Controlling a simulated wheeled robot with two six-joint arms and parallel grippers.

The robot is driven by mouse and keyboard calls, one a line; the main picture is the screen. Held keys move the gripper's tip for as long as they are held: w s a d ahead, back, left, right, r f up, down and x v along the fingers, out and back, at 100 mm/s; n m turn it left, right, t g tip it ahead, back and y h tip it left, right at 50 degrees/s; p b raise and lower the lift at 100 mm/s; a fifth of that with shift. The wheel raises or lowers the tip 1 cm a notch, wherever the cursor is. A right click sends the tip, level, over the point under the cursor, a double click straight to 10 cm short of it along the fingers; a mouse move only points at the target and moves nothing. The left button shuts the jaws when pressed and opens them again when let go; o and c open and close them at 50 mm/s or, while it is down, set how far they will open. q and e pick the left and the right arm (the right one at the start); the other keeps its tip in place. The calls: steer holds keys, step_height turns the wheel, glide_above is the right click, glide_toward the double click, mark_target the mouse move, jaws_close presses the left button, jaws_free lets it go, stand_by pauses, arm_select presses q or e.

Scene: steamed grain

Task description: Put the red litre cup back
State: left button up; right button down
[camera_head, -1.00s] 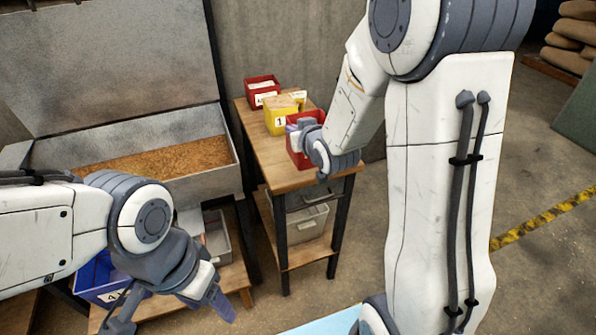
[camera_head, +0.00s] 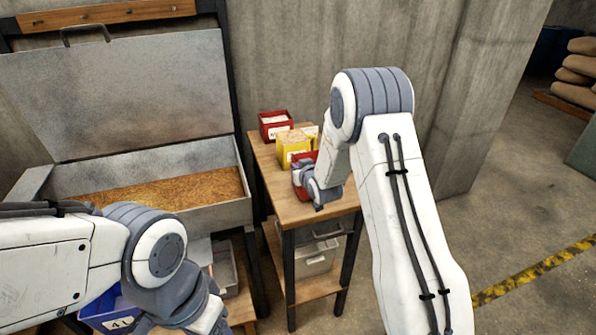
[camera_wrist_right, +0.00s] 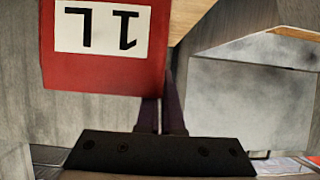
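The red litre cup (camera_head: 300,182) is at the near end of the small wooden table, partly hidden by my right gripper (camera_head: 318,190). In the right wrist view the cup (camera_wrist_right: 105,72) fills the upper left, its white label reading "1L" upside down. My right gripper's fingers (camera_wrist_right: 161,115) are close together with a thin gap, at the cup's lower right edge and partly behind it; they look shut on a thin part of it. I cannot tell whether the cup touches the tabletop. My left gripper (camera_head: 180,325) is at the bottom left, spread and empty, its fingertips cut off.
A yellow container (camera_head: 293,146) stands just behind the cup, and another red container (camera_head: 275,124) farther back on the wooden table (camera_head: 300,212). A grey metal bin (camera_head: 205,215) of grain stands open at left. A blue container (camera_head: 105,312) sits low at left.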

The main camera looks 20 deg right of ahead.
steer(key=shift+f, duration=0.95)
steer(key=shift+f, duration=0.2)
steer(key=c, duration=1.1)
jaws_free()
